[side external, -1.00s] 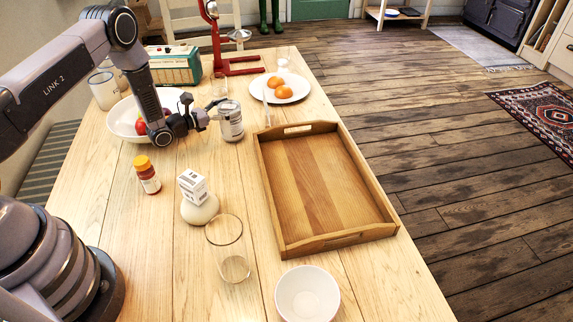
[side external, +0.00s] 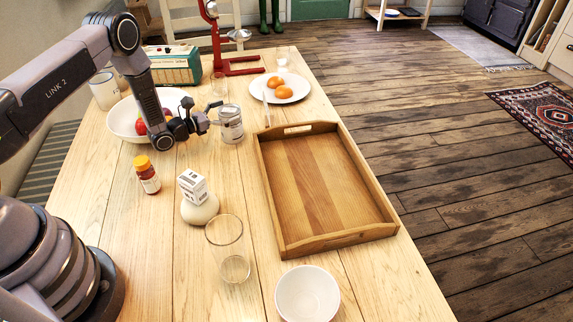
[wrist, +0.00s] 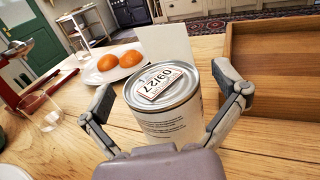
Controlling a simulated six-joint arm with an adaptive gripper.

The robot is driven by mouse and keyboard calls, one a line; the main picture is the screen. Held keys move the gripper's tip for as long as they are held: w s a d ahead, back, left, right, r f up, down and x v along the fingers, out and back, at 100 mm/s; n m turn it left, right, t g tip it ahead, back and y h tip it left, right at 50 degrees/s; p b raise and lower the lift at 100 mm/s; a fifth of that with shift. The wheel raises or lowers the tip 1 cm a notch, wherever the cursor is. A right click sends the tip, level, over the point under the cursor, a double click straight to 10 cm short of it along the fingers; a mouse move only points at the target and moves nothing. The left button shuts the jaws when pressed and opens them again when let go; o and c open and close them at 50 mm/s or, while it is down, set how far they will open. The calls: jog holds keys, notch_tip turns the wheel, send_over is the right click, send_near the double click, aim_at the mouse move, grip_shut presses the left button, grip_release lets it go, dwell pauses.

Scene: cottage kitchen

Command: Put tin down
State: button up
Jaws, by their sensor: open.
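The tin (side external: 232,130) is a silver-topped can with a pale label. In the side view it stands upright and appears to rest on the wooden table, left of the tray. In the wrist view the tin (wrist: 168,120) has a "09/27" label on its lid. My gripper (side external: 217,122) is open around the tin. The tin's base is hidden in the wrist view.
A wooden tray (side external: 261,190) lies to the right. A thin white card (wrist: 165,45) stands behind the tin. A plate (side external: 299,93) with orange fruit is beyond it. A bowl (side external: 118,122) of fruit, pill bottle (side external: 148,176) and glass (side external: 224,240) are nearby.

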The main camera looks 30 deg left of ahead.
jog(key=shift+s+r, duration=0.1)
jog(key=shift+r, duration=0.05)
jog(key=v, duration=1.1)
jog(key=d+r+m+g+h, duration=0.5)
jog(key=d+r+m+h, duration=0.25)
jog(key=r, duration=0.55)
jog(key=s+d+r+m+g, duration=0.9)
jog(key=s+r+m, duration=0.1)
jog(key=r+m, duration=0.1)
jog(key=s+r+m+g+y, duration=0.35)
jog(key=s+m+y, duration=0.25)
jog(key=s, duration=0.5)
jog(key=s+a+r+m+t+y, duration=0.5)
jog(key=s+a+m+t+y, duration=0.1)
jog(key=s+a+m+y, duration=0.1)
jog(key=shift+s+a+r+y, duration=0.15)
jog(key=shift+s+r+y, duration=0.2)
jog(key=shift+s+y, duration=0.55)
